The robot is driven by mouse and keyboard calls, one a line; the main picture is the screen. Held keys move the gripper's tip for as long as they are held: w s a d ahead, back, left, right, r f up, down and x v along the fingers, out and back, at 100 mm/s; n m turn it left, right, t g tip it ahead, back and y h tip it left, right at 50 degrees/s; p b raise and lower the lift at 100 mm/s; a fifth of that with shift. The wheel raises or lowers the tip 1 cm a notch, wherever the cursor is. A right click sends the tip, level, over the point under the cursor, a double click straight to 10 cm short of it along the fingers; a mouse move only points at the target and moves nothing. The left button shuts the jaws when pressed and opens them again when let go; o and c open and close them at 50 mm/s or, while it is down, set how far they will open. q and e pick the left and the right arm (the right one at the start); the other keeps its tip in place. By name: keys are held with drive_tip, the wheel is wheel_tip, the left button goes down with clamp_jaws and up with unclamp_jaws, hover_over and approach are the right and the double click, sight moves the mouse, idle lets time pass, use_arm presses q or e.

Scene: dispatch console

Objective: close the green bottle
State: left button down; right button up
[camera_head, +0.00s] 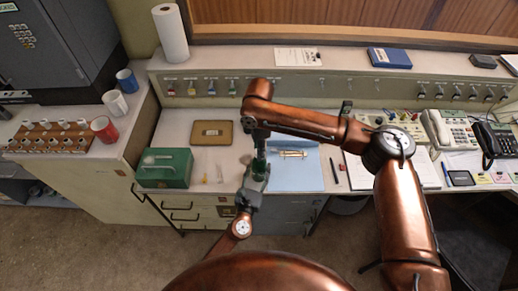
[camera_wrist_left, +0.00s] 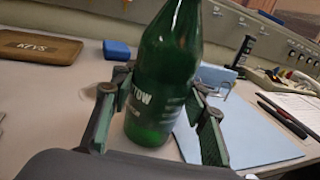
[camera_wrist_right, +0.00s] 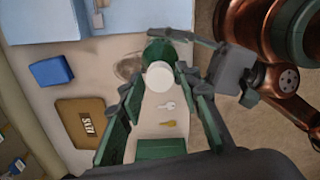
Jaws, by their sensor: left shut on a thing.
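The green bottle (camera_wrist_left: 160,80) stands upright near the front edge of the console, with white lettering on its side. My left gripper (camera_wrist_left: 157,110) is shut around its body, one finger on each side; in the head view it is low by the bottle (camera_head: 258,168). My right gripper (camera_head: 258,140) is above the bottle, pointing down. In the right wrist view a round white cap (camera_wrist_right: 160,76) shows at the bottle's top, between the spread fingers (camera_wrist_right: 158,84), with gaps visible beside it. I cannot tell whether the cap is seated. The bottle's neck is hidden in the head view.
A green box (camera_head: 165,167) and a brown key tray (camera_head: 212,132) are to the left. Two keys (camera_wrist_right: 167,105) lie nearby. A blue mat (camera_head: 295,172) lies right of the bottle. Phones (camera_head: 450,130) and papers stand farther right. Mugs (camera_head: 104,130) stand at the left.

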drive_tip(key=shift+o, duration=1.1)
drive_tip(key=shift+r, duration=0.1)
wheel_tip(320, 180, up, 12)
use_arm(q)
drive_tip(key=c, duration=1)
unclamp_jaws()
drive_tip(key=shift+c, duration=0.2)
drive_tip(key=v, duration=1.2)
